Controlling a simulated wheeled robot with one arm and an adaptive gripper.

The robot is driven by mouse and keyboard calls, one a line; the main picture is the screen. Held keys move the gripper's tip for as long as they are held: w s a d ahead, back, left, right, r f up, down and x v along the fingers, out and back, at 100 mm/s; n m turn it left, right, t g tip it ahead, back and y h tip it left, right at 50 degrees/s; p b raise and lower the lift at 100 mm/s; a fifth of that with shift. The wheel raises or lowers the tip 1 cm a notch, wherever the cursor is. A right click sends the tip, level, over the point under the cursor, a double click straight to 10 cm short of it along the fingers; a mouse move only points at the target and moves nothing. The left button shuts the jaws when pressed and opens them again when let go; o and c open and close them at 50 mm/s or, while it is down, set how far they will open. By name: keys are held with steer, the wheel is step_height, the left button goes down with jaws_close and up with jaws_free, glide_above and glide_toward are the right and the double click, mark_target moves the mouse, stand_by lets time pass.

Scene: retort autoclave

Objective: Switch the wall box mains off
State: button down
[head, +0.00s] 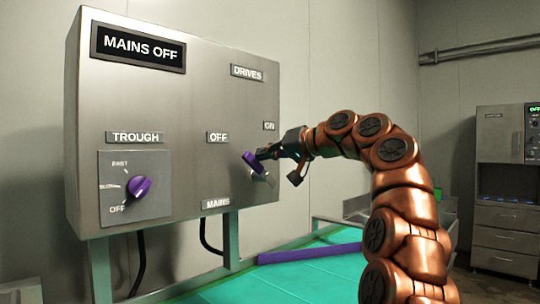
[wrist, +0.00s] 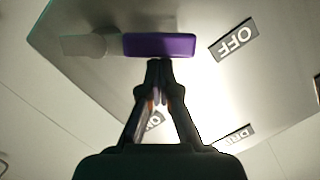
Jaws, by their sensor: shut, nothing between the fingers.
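The steel wall box (head: 190,85) carries a black display (head: 138,48) that reads MAINS OFF. The mains switch has a purple handle (head: 252,162) above the MAINS label (head: 216,203); it leans up and left, toward the OFF label (head: 217,137) and away from the ON label (head: 269,126). My gripper (head: 264,154) is shut and empty, with its tips at the right side of the handle. In the wrist view the purple handle (wrist: 160,45) lies just beyond the shut fingertips (wrist: 160,66); I cannot tell whether they touch.
A purple TROUGH knob (head: 139,198) sits at the box's lower left, with FAST, SLOW and OFF marks. A green-topped table (head: 290,275) with a purple bar (head: 308,254) lies below. A steel cabinet (head: 505,190) stands at the right.

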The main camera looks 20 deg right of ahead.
stand_by(0.3)
steer(key=s+d+r+p, duration=0.4)
steer(key=s+d+r, duration=0.1)
steer(key=s+d, duration=0.2)
steer(key=shift+d, duration=0.55)
steer(key=shift+w, duration=0.1)
stand_by(0.3)
